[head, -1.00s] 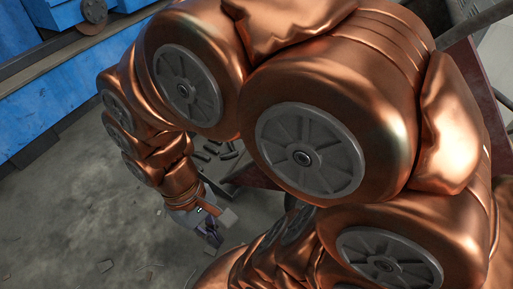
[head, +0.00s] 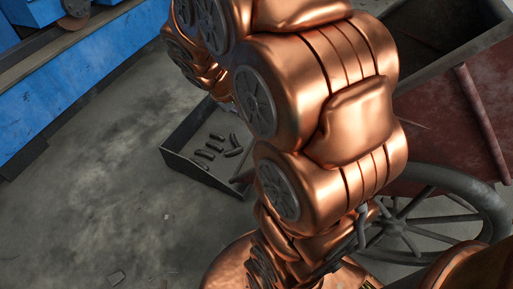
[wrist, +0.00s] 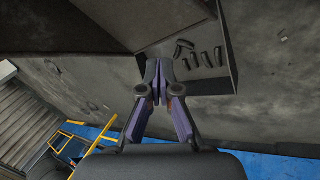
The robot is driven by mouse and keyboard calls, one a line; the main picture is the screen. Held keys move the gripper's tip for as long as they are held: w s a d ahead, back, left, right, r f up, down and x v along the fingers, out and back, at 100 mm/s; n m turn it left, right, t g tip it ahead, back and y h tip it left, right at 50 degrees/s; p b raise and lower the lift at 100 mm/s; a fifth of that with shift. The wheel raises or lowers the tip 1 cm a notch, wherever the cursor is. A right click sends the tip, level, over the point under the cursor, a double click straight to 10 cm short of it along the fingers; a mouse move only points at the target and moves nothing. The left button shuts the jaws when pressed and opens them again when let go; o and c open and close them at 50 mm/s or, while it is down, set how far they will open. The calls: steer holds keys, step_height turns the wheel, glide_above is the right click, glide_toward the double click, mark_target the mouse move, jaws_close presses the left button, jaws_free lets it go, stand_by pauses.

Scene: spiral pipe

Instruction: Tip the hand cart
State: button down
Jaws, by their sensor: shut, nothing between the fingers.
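The hand cart shows in the head view to the right of my arm, with a rusty red side panel (head: 455,125), a dark grey body and a large spoked wheel (head: 425,225). A grey tray-like part with a raised lip (head: 200,180) sticks out left of my arm and holds several small dark pieces (head: 218,148). In the wrist view my gripper (wrist: 158,72) is shut and empty. Its fingertips appear in front of the tray's near edge (wrist: 188,95); I cannot tell whether they touch it. In the head view my arm hides the gripper and the cart's middle.
A blue machine or rail structure (head: 75,85) stands along the left. Bare concrete floor (head: 100,200) lies between it and the cart, with small debris.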

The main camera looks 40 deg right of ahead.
steer(key=w+d+f+n+t+h, duration=0.15)
steer(key=w+d+t, duration=0.25)
steer(key=w+d, duration=1.1)
steer(key=w+d+f+n+t+y, duration=0.25)
steer(key=w+d+f, duration=0.45)
steer(key=w+f, duration=0.35)
steer(key=n+g+y+b, duration=0.2)
steer(key=g+y+b, duration=0.15)
steer(key=y, duration=0.25)
glide_above(251, 150)
steer(key=s, duration=0.1)
steer(key=shift+t, duration=0.5)
steer(key=f, duration=3.3)
steer(key=shift+s+d+f+b, duration=0.1)
steer(key=shift+d+f+b, duration=0.1)
steer(key=shift+f+b, duration=0.15)
steer(key=shift+s+d+f+b, duration=0.15)
steer(key=shift+s+f+b, duration=0.1)
steer(key=shift+f, duration=0.35)
steer(key=shift+s+d+f+b, duration=0.1)
steer(key=shift+s+f+b, duration=0.15)
steer(key=shift+f, duration=0.3)
steer(key=shift+s+f, duration=0.2)
steer(key=shift+f, duration=0.25)
